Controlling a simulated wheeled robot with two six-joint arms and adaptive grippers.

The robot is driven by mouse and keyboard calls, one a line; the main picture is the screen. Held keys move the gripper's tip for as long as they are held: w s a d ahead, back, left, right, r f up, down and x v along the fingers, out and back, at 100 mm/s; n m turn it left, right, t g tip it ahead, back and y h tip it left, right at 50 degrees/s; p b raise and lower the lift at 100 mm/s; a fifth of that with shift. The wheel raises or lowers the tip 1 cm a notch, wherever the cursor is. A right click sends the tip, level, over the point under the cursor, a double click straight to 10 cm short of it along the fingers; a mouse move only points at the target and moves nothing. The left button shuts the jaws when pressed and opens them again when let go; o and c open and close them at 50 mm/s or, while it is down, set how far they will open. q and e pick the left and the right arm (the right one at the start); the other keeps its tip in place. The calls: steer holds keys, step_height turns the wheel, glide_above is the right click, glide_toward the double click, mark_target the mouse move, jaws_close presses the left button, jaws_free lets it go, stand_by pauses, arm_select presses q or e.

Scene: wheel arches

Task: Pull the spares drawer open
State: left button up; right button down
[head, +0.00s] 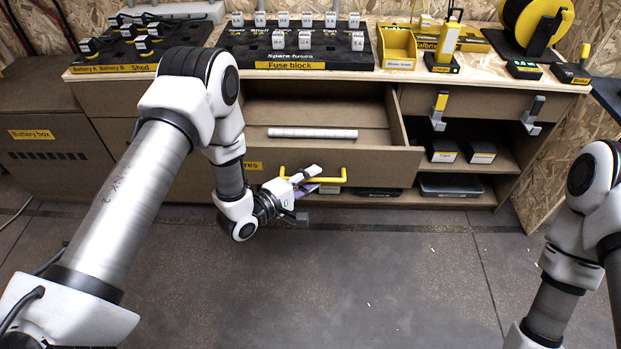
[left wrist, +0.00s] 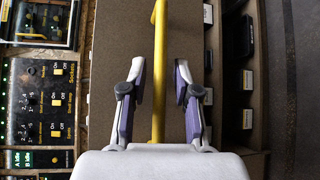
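The spares drawer (head: 382,165) stands pulled out from the bench in the head view, and its inside shows. Its label is partly hidden by my left arm and ends in "res". A pale rod (head: 313,133) lies inside. The yellow bar handle (head: 330,176) runs along the drawer front, and it also shows in the left wrist view (left wrist: 159,60). My left gripper (head: 306,180) is at the handle's left part. In the left wrist view its two fingers (left wrist: 160,85) are apart, one on each side of the bar, with gaps showing. My right gripper is out of view.
The bench top holds a fuse block (head: 290,66), a yellow bin (head: 397,47) and a yellow reel (head: 530,25). Open shelves (head: 500,185) with dark boxes lie right of the drawer. A battery box (head: 50,150) stands at left.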

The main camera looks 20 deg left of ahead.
arm_select(q)
steer(key=v, duration=1.2)
steer(key=s+d+f+m+g+y, duration=0.2)
steer(key=s+d+f+m+g, duration=0.35)
steer(key=f, duration=0.45)
steer(key=s+a+f+m+g+y, duration=0.3)
steer(key=s+a+m+g, duration=0.1)
steer(key=s, duration=0.5)
steer(key=s+a+f+m+g+y, duration=0.3)
steer(key=s+m+g, duration=0.15)
steer(key=s, duration=0.35)
step_height(320, 180, up, 17)
steer(key=p, duration=1.8)
steer(key=shift+r+n, duration=0.2)
steer(key=shift+n, duration=0.1)
